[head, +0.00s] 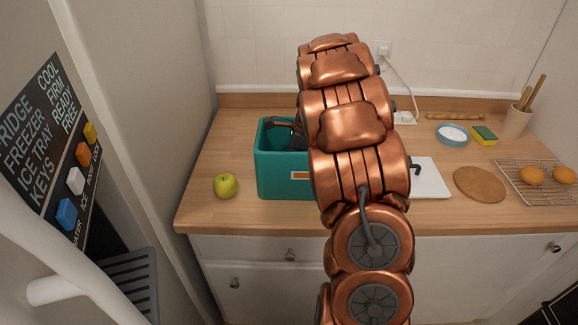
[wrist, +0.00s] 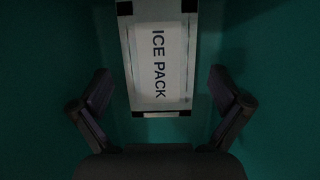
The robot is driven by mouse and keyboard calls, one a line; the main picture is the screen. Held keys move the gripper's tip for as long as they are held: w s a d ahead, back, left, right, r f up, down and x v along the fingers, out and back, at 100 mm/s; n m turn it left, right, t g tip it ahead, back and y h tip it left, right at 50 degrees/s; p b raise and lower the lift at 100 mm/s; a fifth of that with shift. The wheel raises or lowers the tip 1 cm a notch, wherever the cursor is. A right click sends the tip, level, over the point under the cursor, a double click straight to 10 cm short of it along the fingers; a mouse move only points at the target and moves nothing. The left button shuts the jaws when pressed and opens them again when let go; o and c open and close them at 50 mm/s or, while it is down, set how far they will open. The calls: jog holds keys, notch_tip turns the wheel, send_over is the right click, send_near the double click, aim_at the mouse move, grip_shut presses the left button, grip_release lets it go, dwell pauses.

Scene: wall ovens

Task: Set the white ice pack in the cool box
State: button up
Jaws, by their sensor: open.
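The teal cool box (head: 284,178) stands on the wooden counter, its near wall facing me with an orange and white label. My gripper (head: 294,135) reaches down into the box, and my copper arm hides the box's right part. In the wrist view the white ice pack (wrist: 160,65), printed "ICE PACK", lies between and ahead of my gripper (wrist: 160,95). The fingers are spread wide and apart from the pack on both sides. Dark teal surfaces of the cool box (wrist: 270,60) surround the pack. The head view does not show the pack.
A green apple (head: 226,186) sits left of the box. To the right are a white board (head: 430,180), a round wooden board (head: 479,184), a blue bowl (head: 452,135), a sponge (head: 484,135) and a wire rack (head: 530,186). A fridge side (head: 150,110) stands at left.

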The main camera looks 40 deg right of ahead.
jog(key=b+v, duration=0.2)
jog(key=v, duration=0.8)
jog(key=shift+r, duration=0.35)
jog(key=shift+s+d+r, duration=0.1)
jog(key=shift+r, duration=0.05)
